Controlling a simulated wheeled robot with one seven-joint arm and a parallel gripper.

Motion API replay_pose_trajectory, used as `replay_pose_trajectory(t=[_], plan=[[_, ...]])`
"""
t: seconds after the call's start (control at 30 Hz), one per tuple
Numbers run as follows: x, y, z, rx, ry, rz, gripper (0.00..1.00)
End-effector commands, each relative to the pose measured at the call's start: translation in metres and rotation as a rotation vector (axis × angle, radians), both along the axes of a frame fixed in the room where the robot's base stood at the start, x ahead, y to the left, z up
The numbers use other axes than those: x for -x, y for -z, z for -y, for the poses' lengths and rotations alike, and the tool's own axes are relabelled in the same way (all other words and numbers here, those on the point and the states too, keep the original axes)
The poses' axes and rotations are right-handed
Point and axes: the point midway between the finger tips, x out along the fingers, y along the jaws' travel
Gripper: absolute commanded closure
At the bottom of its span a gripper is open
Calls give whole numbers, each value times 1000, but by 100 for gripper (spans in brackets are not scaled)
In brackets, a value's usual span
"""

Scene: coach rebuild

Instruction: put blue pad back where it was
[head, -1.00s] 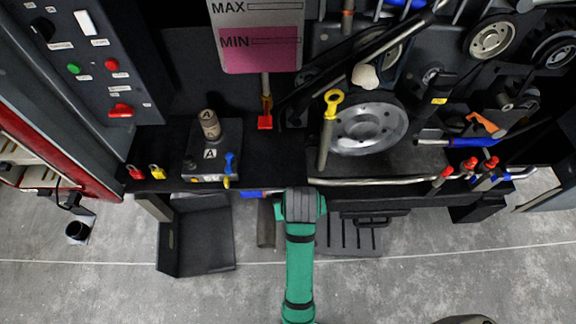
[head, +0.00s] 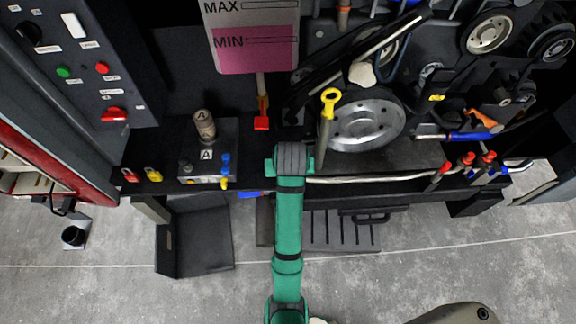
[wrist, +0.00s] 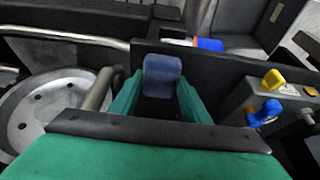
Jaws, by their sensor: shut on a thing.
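The blue pad (wrist: 162,77) shows in the wrist view as a small, worn blue block between the two green fingers of my gripper (wrist: 160,94). The gripper is shut on it. Behind the pad is a dark wall or rail face; I cannot tell whether the pad touches it. In the head view my gripper (head: 292,165) is over the front edge of the black bench (head: 262,150), between the dark block marked A and the large metal pulley. The pad is hidden there beneath the wrist.
The pulley (head: 362,125) and a yellow-ringed dipstick (head: 328,105) stand close right. The block marked A (head: 222,160), with blue and yellow valves, is left. A metal pipe (head: 385,179) runs along the bench front. A blue-ended item (wrist: 208,44) lies beyond the rail.

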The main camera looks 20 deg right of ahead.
Motion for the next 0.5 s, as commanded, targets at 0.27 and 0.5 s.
replay_pose_trajectory(t=[0.27, 0.5], plan=[[-37, 0, 11, 0, 0, 0, 82], [-38, 17, 12, 0, 0, -4, 82]])
